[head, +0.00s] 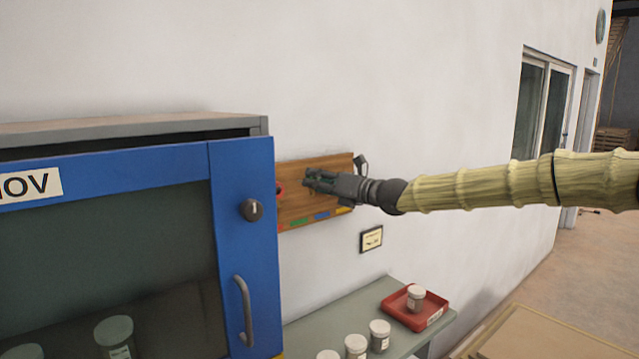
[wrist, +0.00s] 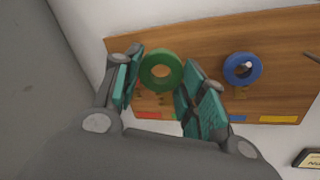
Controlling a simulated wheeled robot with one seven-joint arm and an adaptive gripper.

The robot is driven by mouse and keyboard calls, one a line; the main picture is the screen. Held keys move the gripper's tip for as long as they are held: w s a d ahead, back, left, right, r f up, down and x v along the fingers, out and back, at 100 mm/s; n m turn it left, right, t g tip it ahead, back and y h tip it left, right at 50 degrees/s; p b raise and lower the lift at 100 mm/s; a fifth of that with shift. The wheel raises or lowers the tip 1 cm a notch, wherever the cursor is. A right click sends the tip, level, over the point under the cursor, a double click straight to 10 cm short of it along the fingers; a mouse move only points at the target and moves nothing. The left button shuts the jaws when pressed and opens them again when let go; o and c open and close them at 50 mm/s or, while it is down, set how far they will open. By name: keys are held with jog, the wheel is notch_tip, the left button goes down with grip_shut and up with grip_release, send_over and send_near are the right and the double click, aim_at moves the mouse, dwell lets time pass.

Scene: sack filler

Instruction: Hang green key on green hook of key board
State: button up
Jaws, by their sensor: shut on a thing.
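The key board (head: 333,165) is a wooden panel on the wall, and it fills much of the wrist view (wrist: 205,40). My gripper (head: 308,180) is in front of the board. In the wrist view, its teal-padded fingers (wrist: 158,85) are on either side of the green key (wrist: 161,56), shut on it. The key's green ring faces the camera, with small brass parts below it. A green label (head: 299,222) is on the board's lower edge. I cannot make out the green hook; the ring and fingers cover that area. Whether the key touches the hook cannot be told.
A blue key (wrist: 257,69) hangs right of the green key. A red-ringed key (head: 280,190) shows at the board's left, close to the blue-framed cabinet (head: 240,170). A small framed sign (head: 371,239) is below the board. A bench (head: 320,325) holds jars and a red tray (head: 432,318).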

jog(key=shift+w+a+f+p, duration=0.1)
jog(key=shift+w+a+f, duration=0.4)
jog(key=shift+w, duration=0.25)
jog(key=shift+w+a+f+p, duration=0.1)
jog(key=shift+w+a+f, duration=0.3)
jog(key=shift+w, duration=0.4)
jog(key=shift+w+a+f+p, duration=0.1)
jog(key=shift+w+a+f, duration=0.3)
jog(key=shift+w+f, duration=0.25)
jog(key=shift+w, duration=0.25)
jog(key=shift+s, duration=0.1)
jog(key=o, duration=1)
